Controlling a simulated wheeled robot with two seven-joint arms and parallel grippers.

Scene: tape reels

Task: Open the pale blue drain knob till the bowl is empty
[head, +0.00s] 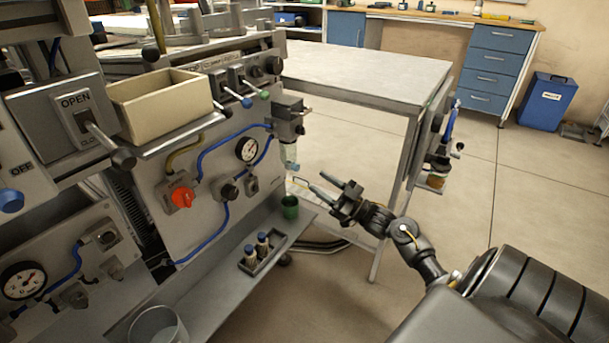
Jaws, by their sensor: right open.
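A grey filter unit (288,118) is fixed at the right end of the machine's front panel. A clear bowl (289,152) hangs under it; the liquid level inside is too small to tell. A small pale blue part, the drain knob (293,167), shows at the bowl's bottom end. My right gripper (317,180) is open and empty, to the right of and slightly below the knob. Its fingers point left toward the knob, with a gap in the picture; I cannot tell the depth between them. My left gripper is out of view.
A green cup (290,207) stands on the machine's lower ledge, below the bowl. A black rack (262,252) with small bottles sits nearby. An orange knob (182,197) and blue hoses are on the panel. A steel table (365,75) stands behind my gripper. Open floor lies to the right.

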